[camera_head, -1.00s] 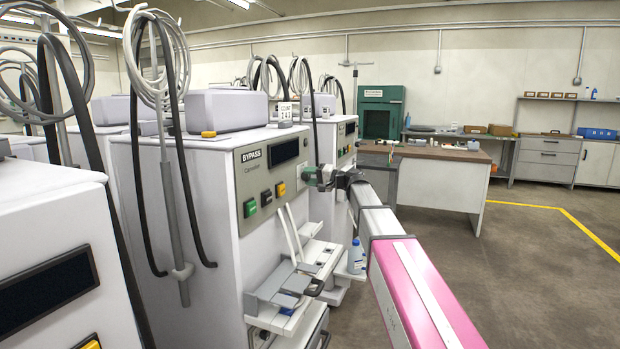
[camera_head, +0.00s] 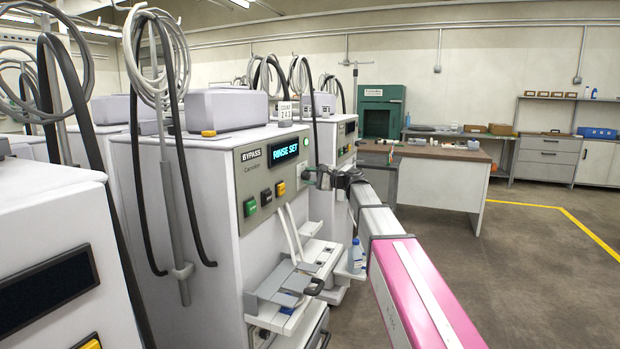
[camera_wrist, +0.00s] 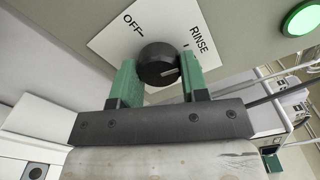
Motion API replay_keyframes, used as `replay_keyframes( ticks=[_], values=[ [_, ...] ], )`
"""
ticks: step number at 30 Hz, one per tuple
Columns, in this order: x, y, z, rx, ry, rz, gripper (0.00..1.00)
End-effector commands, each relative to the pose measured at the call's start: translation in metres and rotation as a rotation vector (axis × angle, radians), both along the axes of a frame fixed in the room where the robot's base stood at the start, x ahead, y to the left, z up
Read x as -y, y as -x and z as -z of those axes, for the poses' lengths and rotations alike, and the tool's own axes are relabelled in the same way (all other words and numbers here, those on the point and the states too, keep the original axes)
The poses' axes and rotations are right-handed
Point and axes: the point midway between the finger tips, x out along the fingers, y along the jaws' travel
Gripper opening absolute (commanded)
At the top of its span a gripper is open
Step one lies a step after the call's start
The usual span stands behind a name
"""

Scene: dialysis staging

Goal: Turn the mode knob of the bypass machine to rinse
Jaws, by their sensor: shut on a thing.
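The bypass machine (camera_head: 190,200) is a white cabinet with a grey front panel labelled BYPASS. Its display (camera_head: 284,151) is lit and reads RINSE SET. In the wrist view the black mode knob (camera_wrist: 158,62) sits on a white plate (camera_wrist: 125,40) marked OFF and RINSE. The knob's pale pointer line is at its right side, towards the RINSE side. My gripper (camera_wrist: 160,80) has its two green fingers on either side of the knob, shut on it. A round green light (camera_wrist: 302,20) glows right of the plate. In the head view my gripper and arm hide the knob.
Green, black and orange buttons (camera_head: 280,188) sit on the panel left of my gripper. A shelf with a grey tray (camera_head: 275,287) juts out below. A neighbouring machine (camera_head: 50,230) stands at the near left. Open floor (camera_head: 530,280) lies to the right.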

Motion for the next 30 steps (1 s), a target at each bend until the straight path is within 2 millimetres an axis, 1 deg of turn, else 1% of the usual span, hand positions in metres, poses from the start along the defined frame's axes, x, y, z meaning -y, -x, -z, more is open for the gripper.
replay_keyframes(
  ticks=[16,17,18,19,26,30],
  values=[
    [0.0006,-0.0001,0.0011,-0.022,-0.005,0.001,0.17],
    [0.0006,-0.0001,0.0012,-0.022,-0.005,0.001,0.51],
    [0.0005,0.0,0.0011,-0.022,-0.005,0.001,0.64],
    [0.0004,0.0,0.001,-0.021,-0.005,0.0,0.67],
    [0.0003,0.0001,0.0005,-0.021,-0.006,0.001,0.67],
    [0.0058,0.0024,0.0004,-0.021,-0.007,0.001,0.67]
  ],
)
